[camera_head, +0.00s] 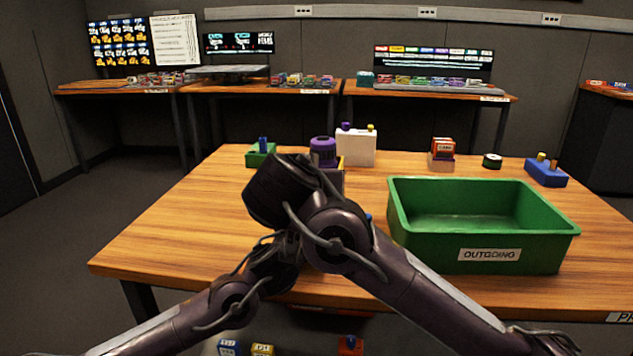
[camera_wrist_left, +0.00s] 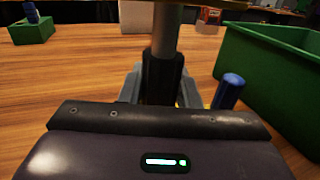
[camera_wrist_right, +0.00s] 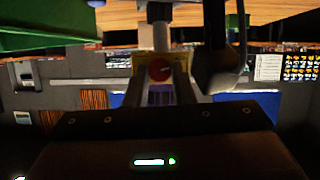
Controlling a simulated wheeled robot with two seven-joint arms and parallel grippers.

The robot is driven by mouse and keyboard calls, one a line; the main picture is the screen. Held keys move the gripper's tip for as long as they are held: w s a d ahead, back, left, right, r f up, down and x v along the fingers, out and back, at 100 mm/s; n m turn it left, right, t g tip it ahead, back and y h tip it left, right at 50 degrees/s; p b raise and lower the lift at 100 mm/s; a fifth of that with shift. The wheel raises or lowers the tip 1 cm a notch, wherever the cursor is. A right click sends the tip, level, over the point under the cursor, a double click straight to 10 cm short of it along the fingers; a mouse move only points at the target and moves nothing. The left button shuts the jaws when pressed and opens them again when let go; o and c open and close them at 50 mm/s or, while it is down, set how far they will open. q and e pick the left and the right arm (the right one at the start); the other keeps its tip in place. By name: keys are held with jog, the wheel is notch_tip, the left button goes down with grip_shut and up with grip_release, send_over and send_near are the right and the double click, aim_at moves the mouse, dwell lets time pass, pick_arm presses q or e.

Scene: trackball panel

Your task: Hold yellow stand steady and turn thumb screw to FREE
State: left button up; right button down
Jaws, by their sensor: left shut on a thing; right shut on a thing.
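The yellow stand shows as a small yellow edge (camera_head: 341,160) behind my arms in the head view, with a purple rounded part (camera_head: 322,152) on top. In the left wrist view its yellow underside (camera_wrist_left: 205,3) sits above a grey post with a dark sleeve (camera_wrist_left: 163,75). My left gripper (camera_wrist_left: 162,88) is shut on that post, low down. In the right wrist view, which is upside down, a red round thumb screw (camera_wrist_right: 158,69) shows on the yellow face. My right gripper (camera_wrist_right: 160,78) is shut on it, a finger at each side. Its lettering is unreadable.
My arms cross before the stand. A green OUTGOING bin (camera_head: 487,255) stands close at right. A blue peg (camera_wrist_left: 229,91) rises beside the post. A green block (camera_head: 261,155), white box (camera_head: 356,148) and blue block (camera_head: 546,173) stand farther back. The table's left front is clear.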

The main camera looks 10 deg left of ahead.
dwell(0.3)
jog(key=c, duration=1.2)
grip_release()
jog(key=v, duration=0.7)
jog(key=shift+s, duration=0.3)
